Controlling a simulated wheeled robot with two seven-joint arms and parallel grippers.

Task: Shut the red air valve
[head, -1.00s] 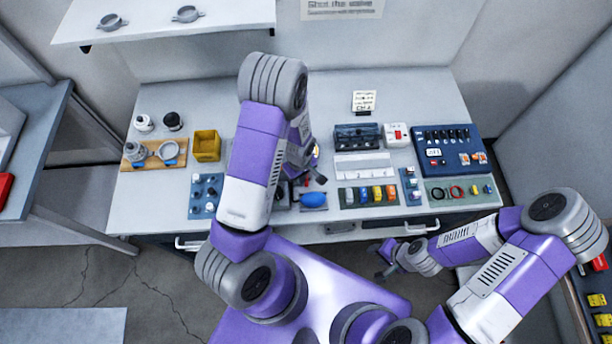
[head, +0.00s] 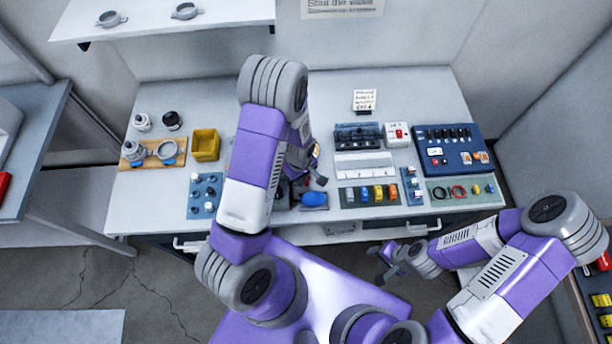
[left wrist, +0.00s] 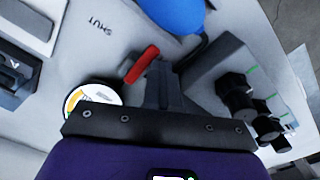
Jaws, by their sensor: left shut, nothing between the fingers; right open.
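The red air valve's handle (left wrist: 142,64) shows in the left wrist view, just left of my left gripper's fingers. My left gripper (left wrist: 165,88) is shut with nothing in it, its fingers low beside the handle; I cannot tell whether they touch it. The word SHUT (left wrist: 97,28) is printed on the pale surface to the upper left of the handle. My right gripper (head: 384,263) is open and empty in front of the bench.
A blue bulb (left wrist: 174,14) lies close beyond the fingers, with a round gauge (left wrist: 94,98) at left and dark knobs (left wrist: 240,95) at right. On the bench (head: 270,225) stand a yellow bin (head: 206,138), a wooden holder (head: 137,164) and a blue switch panel (head: 450,170).

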